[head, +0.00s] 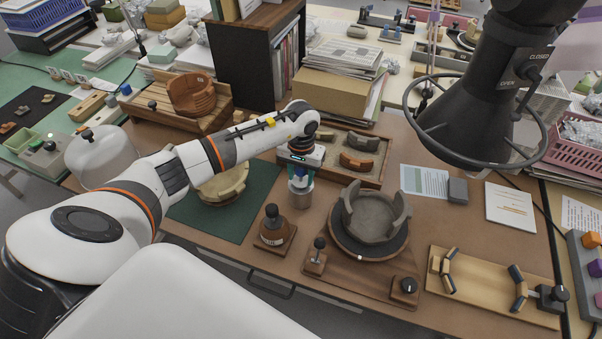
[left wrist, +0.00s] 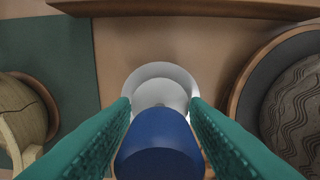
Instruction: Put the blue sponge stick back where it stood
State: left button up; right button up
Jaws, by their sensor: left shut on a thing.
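My left gripper (head: 300,172) is shut on the blue sponge stick. In the left wrist view the stick's rounded blue end (left wrist: 160,143) sits between the two green ribbed finger pads (left wrist: 160,125). A pale grey-white cup (head: 301,193) stands upright on the brown table directly below the gripper. In the left wrist view the cup's round rim (left wrist: 135,84) shows just beyond the stick. The stick's lower part is hidden, so I cannot tell whether it is inside the cup. My right gripper is not in view.
A grey part-built bowl (head: 373,228) stands on a round turntable right of the cup. A dark-knobbed wooden stand (head: 273,232) is close in front. A wooden tray (head: 377,176) with sherds lies behind. A pale bowl (head: 224,188) sits on a green mat (head: 237,230) at left.

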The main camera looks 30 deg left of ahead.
pick_arm(q)
jog(key=shift+f+b, duration=0.25)
jog(key=shift+b, duration=0.2)
dwell(0.6)
jog(key=o, duration=0.8)
jog(key=shift+o, duration=0.2)
jog(key=shift+r, duration=0.1)
notch_tip(320, 180, up, 12)
jog(key=shift+f+b, duration=0.1)
jog(key=shift+b, duration=0.85)
